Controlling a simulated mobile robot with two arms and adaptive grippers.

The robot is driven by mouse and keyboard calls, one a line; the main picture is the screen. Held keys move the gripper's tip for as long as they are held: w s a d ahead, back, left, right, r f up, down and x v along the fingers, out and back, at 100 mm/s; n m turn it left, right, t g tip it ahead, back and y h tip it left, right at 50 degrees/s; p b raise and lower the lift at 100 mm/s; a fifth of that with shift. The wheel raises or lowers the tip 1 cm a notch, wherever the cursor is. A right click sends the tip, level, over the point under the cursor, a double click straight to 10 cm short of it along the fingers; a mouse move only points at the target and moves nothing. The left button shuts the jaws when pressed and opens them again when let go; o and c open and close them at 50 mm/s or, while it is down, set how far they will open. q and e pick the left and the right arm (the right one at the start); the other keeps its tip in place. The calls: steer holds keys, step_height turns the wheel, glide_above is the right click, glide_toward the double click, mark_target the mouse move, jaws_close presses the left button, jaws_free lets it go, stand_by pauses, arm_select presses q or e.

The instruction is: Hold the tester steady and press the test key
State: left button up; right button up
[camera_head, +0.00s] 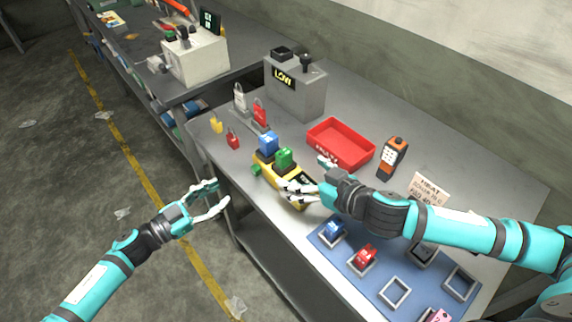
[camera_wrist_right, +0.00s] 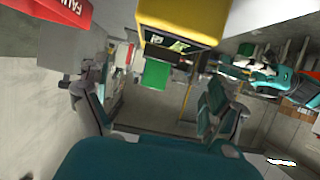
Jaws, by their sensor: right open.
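The yellow tester (camera_head: 267,171) lies on the grey bench, with a blue block (camera_head: 268,143) and a green block (camera_head: 284,158) standing on it. A small green part (camera_head: 256,169) shows at its left side; I cannot tell if that is the test key. My right gripper (camera_head: 303,175) is open at the tester's near right end and partly covers it. In the right wrist view the yellow body (camera_wrist_right: 185,18) and a green block (camera_wrist_right: 156,76) show beyond the spread fingers, which look empty. My left gripper (camera_head: 220,194) is open and empty, off the bench's left edge.
A red tray (camera_head: 341,145), an orange handheld device (camera_head: 393,157) and a grey box (camera_head: 296,88) stand behind. A blue mat (camera_head: 376,291) with square frames and blocks lies at the front right.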

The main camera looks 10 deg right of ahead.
mark_target(287, 167)
steer(key=x, duration=0.7)
steer(key=shift+w+a+f, duration=0.1)
steer(key=shift+w+a, duration=0.05)
steer(key=shift+w, duration=0.1)
arm_select(q)
steer(key=shift+c, duration=0.3)
arm_select(e)
steer(key=c, duration=1.7)
arm_select(q)
jaws_close()
arm_select(e)
steer(key=shift+c, duration=0.2)
